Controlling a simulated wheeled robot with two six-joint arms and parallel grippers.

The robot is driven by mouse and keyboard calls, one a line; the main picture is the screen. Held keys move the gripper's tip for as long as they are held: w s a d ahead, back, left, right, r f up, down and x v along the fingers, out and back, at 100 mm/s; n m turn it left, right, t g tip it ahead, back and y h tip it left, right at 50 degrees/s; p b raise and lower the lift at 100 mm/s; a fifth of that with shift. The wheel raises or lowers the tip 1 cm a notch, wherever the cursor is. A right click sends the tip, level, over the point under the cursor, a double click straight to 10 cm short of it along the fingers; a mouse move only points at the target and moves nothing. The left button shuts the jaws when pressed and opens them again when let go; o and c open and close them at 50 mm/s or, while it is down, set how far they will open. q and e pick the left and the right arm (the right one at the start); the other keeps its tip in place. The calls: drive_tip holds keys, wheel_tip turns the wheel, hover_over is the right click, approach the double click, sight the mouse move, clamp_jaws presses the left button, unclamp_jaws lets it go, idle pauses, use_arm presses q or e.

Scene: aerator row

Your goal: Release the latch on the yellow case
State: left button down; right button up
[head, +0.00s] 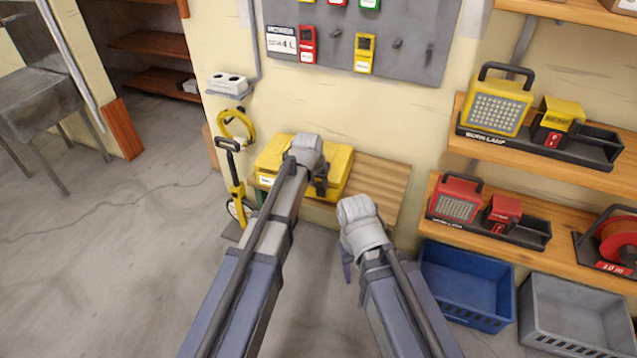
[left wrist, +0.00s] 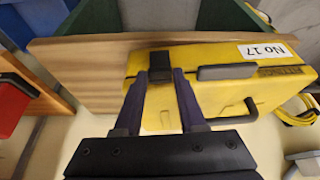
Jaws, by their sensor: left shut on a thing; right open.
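The yellow case (head: 337,168) lies on a wooden bench (head: 382,185) against the wall. My left arm covers its middle in the head view. In the left wrist view the case (left wrist: 200,88) shows a black latch (left wrist: 160,62), a dark grey bar, a black handle and a "No 17" label. My left gripper (left wrist: 161,76) is shut on the black latch at the case's edge. In the head view my left gripper (head: 309,152) is over the case, its fingertips mostly hidden. My right gripper (head: 346,270) is open, apart from the case, below and right of it; its fingers are partly hidden.
Shelves at right hold a yellow work lamp (head: 495,105) and a red one (head: 456,200). A blue crate (head: 465,290) and a grey crate (head: 575,310) stand below. A yellow measuring wheel (head: 236,190) stands left of the bench.

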use_arm(q)
drive_tip(key=shift+s+a+f+b, duration=0.1)
drive_tip(key=shift+s+f+b, duration=0.15)
drive_tip(key=shift+s+b, duration=0.15)
drive_tip(key=shift+s+a+f+t+h+b, duration=0.2)
drive_tip(key=shift+s+f+t+b, duration=0.3)
drive_tip(key=shift+t+b, duration=1)
drive_tip(key=shift+s+a+f+t+h+b, duration=0.1)
drive_tip(key=shift+s+f+t+h+b, duration=0.45)
drive_tip(key=shift+b, duration=1.5)
drive_tip(key=shift+s+a+f+t+h+b, duration=0.15)
drive_tip(key=shift+s+t+b, duration=0.55)
drive_tip(key=shift+t+b, duration=0.95)
drive_tip(key=shift+c, duration=2.4)
unclamp_jaws()
drive_tip(key=shift+r, duration=0.1)
